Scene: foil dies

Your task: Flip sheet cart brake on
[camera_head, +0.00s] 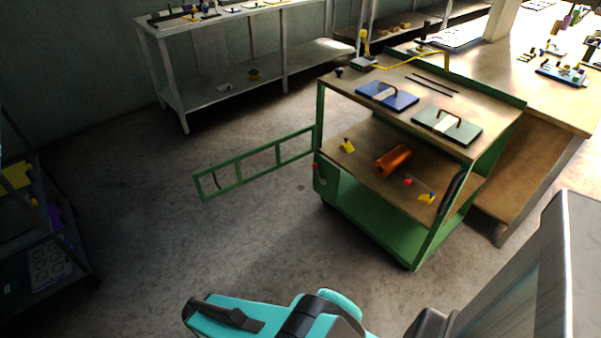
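The green sheet cart (345,195) stands right of centre, with a wooden top and a wooden middle shelf. A small red knob (315,166) shows on its left front corner, above a green side plate. Another red knob (408,182) shows near the shelf's front edge, with a thin grey rod beside it. I cannot tell which knob belongs to the brake, nor its setting. A green gate-like frame (255,165) extends left from the cart. Teal and black parts of my arm show at the bottom. I see no gripper fingers.
On the cart's top lie a blue plate (387,96) and a grey-green plate (447,125), with handles. An orange cylinder (393,161) lies on its shelf. A wooden bench (545,105) adjoins at right. A dark rack stands far left. The concrete floor (180,235) left is clear.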

